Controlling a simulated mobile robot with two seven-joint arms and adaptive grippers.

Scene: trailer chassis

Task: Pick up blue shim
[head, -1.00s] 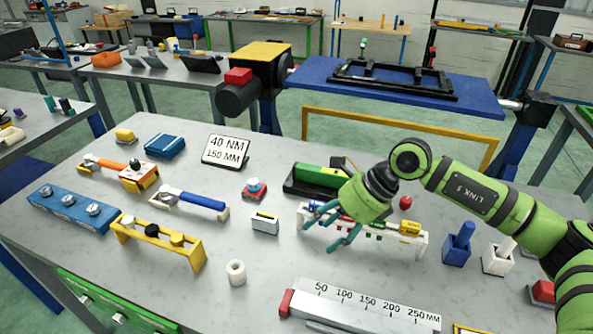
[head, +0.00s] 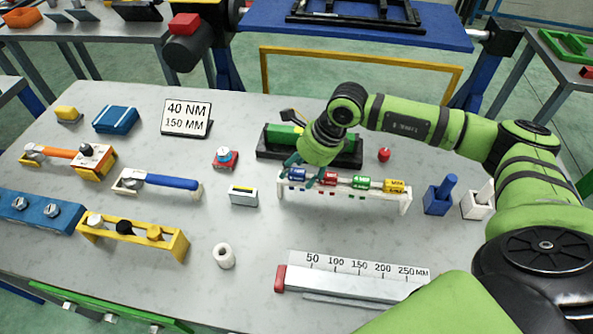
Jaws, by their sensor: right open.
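A small blue piece (head: 297,175), which I take for the blue shim, lies at the left end of a white rack (head: 345,196), beside red, green and yellow pieces. My right gripper (head: 301,171) comes in from the right with its teal fingers pointing down. It is open, at the blue piece, with a finger near each side of it. I cannot tell whether the fingers touch it. The green palm hides part of the space behind. My left gripper is not in view.
A black tray with a green block (head: 282,136) stands close behind the rack. A blue holder (head: 436,203) and a white holder (head: 477,204) stand to the right. A measuring ruler (head: 350,275) lies in front. The table between rack and ruler is clear.

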